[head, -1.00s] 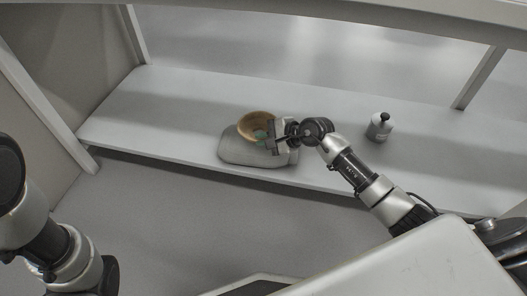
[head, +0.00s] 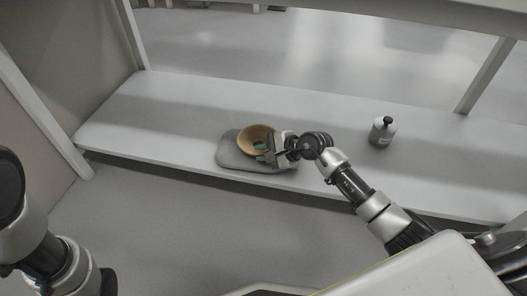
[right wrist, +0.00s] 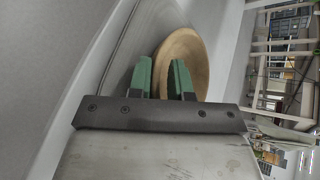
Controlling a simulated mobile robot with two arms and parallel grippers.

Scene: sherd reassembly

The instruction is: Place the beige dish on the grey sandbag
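The beige dish (head: 248,133), a round tan bowl, sits on the grey sandbag (head: 232,160) on the bench. Its opening is tilted somewhat towards my view. My right gripper (head: 262,153) is at its right front side. In the right wrist view, the green fingers (right wrist: 160,80) stand apart, with the wall of the dish (right wrist: 190,50) between them, one finger inside the bowl and one outside. The gripper looks open around the rim; the exact contact is hidden. My left arm shows at the left edge, but its gripper is out of frame.
The bench is clear to the left of the sandbag. Shelf posts rise at the back left and right.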

